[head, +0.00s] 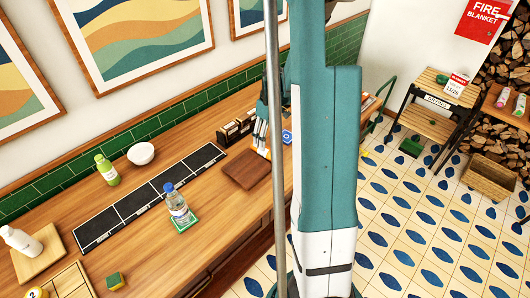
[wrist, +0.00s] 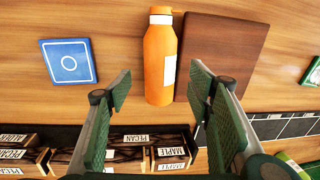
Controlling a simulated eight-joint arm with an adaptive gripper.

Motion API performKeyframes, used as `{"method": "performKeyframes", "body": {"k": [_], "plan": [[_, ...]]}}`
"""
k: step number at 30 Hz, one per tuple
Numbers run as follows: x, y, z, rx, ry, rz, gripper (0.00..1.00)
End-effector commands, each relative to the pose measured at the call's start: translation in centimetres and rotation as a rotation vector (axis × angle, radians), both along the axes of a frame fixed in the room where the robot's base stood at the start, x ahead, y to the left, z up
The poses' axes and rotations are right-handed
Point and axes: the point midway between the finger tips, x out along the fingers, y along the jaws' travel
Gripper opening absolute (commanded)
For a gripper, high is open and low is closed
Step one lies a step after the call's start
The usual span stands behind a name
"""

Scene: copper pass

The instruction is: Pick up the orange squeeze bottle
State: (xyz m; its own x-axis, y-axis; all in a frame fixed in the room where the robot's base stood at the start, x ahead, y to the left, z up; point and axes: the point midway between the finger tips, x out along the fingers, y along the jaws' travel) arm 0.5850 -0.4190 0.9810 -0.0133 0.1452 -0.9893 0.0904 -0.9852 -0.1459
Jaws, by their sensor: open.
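In the wrist view my gripper (wrist: 160,90) is open, one finger on each side of the bottle's lower end, with gaps between. The fingers do not visibly touch it.
A brown board (wrist: 222,55) lies close beside the bottle on the right. A blue square (wrist: 69,62) lies to the left. A labelled rack (wrist: 130,150) with pecan and maple tags is below. A water bottle (head: 177,207) and green bottle (head: 106,169) stand further left on the counter.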

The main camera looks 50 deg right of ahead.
Motion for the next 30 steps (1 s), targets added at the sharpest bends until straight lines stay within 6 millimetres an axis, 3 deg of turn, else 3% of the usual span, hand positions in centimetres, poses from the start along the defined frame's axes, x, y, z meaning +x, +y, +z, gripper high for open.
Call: {"method": "performKeyframes", "body": {"k": [13,30], "plan": [[-0.2,0.6,-4.0,0.0,0.0,0.0,0.51],[-0.3,0.6,-4.3,0.0,0.0,0.0,0.51]]}}
